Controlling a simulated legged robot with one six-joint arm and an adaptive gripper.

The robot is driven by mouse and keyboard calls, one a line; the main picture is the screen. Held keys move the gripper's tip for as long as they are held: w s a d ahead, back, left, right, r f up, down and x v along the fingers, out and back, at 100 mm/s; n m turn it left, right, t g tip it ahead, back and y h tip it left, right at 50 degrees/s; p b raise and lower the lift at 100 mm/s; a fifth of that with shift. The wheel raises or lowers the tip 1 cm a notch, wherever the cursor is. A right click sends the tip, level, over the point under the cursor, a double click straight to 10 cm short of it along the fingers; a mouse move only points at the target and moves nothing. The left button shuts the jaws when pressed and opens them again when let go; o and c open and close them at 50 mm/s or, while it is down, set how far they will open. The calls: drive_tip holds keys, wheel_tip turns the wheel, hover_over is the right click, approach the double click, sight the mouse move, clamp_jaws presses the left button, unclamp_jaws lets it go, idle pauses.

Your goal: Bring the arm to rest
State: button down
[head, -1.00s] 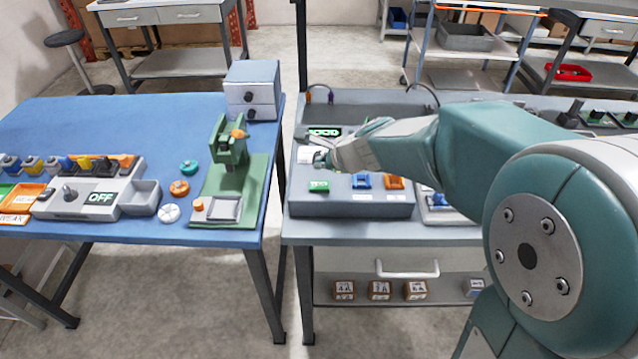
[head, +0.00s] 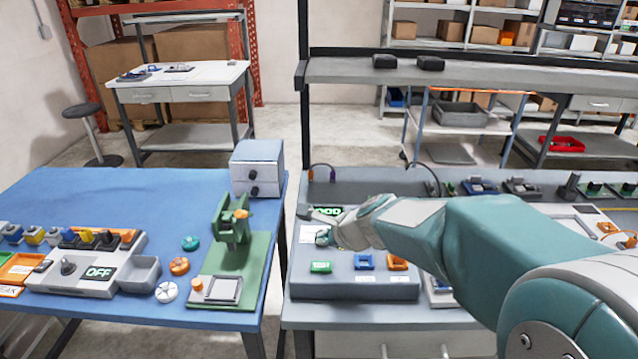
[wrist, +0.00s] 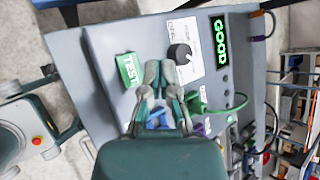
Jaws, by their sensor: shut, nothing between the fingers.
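My gripper (head: 322,226) reaches in from the right in the head view, over the grey tester box on the right bench. In the wrist view my gripper (wrist: 159,78) has its fingertips together with nothing between them. It points at the grey panel (wrist: 105,50), near the green TEST button (wrist: 129,70) and a black knob (wrist: 180,54) on a white label. A green GOOD display (wrist: 221,41) is lit. In the head view the TEST button (head: 321,267) sits below the gripper, and the arm hides part of the panel.
A blue table (head: 100,195) stands on the left with a green fixture (head: 232,225), an OFF control box (head: 70,262) and a small drawer unit (head: 258,168). An upper shelf (head: 450,72) runs above the right bench. A gap separates the two tables.

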drive_tip(key=s+d+r+n+h, duration=0.1)
drive_tip(key=s+d+n+h, duration=0.1)
drive_tip(key=s+d+n, duration=0.2)
drive_tip(key=s+d+r+n+g+h, duration=0.1)
drive_tip(key=s+d+n, duration=0.4)
drive_tip(key=s, duration=0.8)
drive_tip(key=s+d+r+n+h, duration=0.3)
drive_tip(key=s+d+n, duration=0.2)
drive_tip(key=s+n, duration=0.3)
drive_tip(key=shift+s+n, duration=0.15)
drive_tip(key=shift+n, duration=0.85)
